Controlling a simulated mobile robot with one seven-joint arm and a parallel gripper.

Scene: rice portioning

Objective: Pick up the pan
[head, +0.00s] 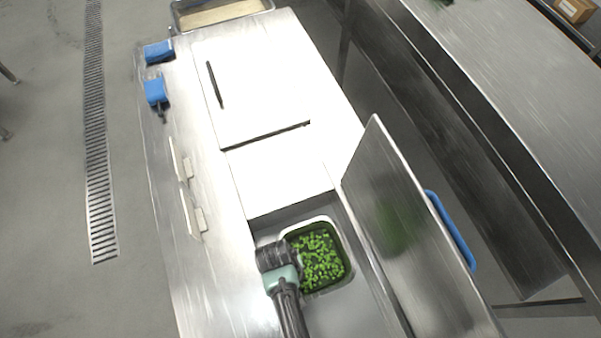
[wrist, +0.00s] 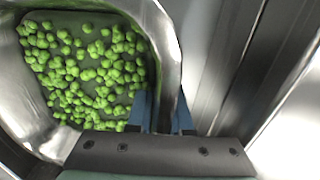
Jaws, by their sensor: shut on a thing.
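The pan (head: 318,220) is a metal container with green, broccoli-like pieces (head: 320,262) inside. It sits in the open well near the front of the steel counter. In the wrist view the pan (wrist: 166,45) fills the left side, and its rim runs between my blue fingers. My gripper (head: 280,258) is at the pan's left edge in the head view. In the wrist view my gripper (wrist: 164,112) is shut on the rim, one finger on each side of the wall. The gripper body hides the near part of the pan.
A raised steel lid (head: 400,240) with a blue handle (head: 450,230) stands right of the well. White panels (head: 250,85) cover the counter farther back, with a dark stick (head: 214,84) on them. Blue items (head: 156,90) lie at the far left. Another steel counter (head: 510,90) is at right.

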